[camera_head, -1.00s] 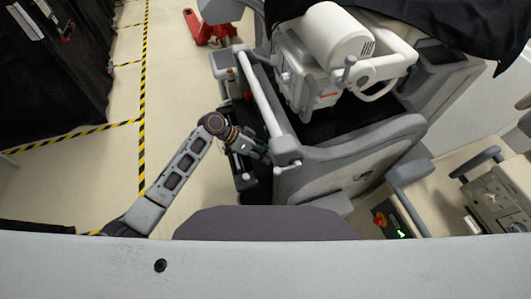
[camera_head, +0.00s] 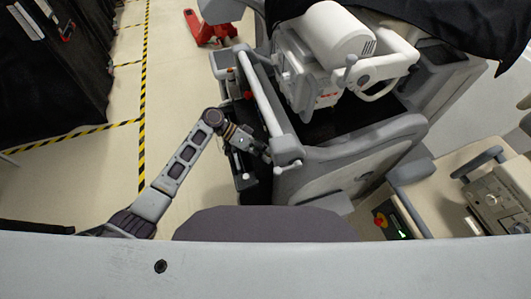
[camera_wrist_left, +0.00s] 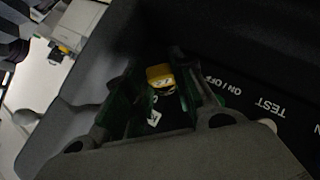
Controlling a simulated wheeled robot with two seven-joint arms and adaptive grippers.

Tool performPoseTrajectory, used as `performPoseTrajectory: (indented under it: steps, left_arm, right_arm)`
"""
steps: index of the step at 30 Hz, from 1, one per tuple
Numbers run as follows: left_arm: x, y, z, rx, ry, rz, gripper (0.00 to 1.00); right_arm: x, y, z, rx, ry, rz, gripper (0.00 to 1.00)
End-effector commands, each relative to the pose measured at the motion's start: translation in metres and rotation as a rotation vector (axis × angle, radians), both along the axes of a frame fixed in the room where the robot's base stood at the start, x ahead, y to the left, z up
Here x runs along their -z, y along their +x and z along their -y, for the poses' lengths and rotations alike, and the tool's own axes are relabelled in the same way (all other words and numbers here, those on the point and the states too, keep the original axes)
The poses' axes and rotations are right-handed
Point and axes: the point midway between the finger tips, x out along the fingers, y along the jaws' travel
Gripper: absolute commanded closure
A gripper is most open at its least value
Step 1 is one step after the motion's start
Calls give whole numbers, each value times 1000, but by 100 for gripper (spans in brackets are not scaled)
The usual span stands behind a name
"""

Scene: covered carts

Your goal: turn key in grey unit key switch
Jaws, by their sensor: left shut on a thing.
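The grey unit (camera_head: 350,160) stands right of centre in the head view, with a white machine head on top. My left gripper (camera_head: 262,153) is at its left side, by the dark panel below the grey rail end; the head view does not show the key there. In the left wrist view, a yellow key piece (camera_wrist_left: 160,76) sits between the green-padded fingers of my left gripper (camera_wrist_left: 162,92), above white print on a dark panel. The fingers are shut on it. The key's lower part is in shadow. My right gripper is not in view.
A red emergency button (camera_head: 248,95) is on the unit's left side. The grey rail (camera_head: 262,95) runs close beside my gripper. A beige unit (camera_head: 440,195) stands at the right. A red pallet jack (camera_head: 208,27) is at the back. The floor (camera_head: 175,90) at left is clear.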

Motion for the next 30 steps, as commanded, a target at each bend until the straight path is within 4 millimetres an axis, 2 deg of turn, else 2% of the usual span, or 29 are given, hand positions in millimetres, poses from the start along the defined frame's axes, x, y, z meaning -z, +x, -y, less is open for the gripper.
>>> performPoseTrajectory:
  steps: [6,15,16,21,30]
  left_arm:
    - [3,2,0,0,-38,-115,100]
    - [1,2,0,0,-47,-137,100]
    - [1,1,0,0,-47,-137,73]
    - [1,1,0,0,-45,-137,52]
    - [1,1,0,0,-45,-137,50]
  right_arm:
    - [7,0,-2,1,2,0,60]
    - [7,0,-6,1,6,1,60]
    - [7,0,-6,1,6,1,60]
    - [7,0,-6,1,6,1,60]
    - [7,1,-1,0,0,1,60]
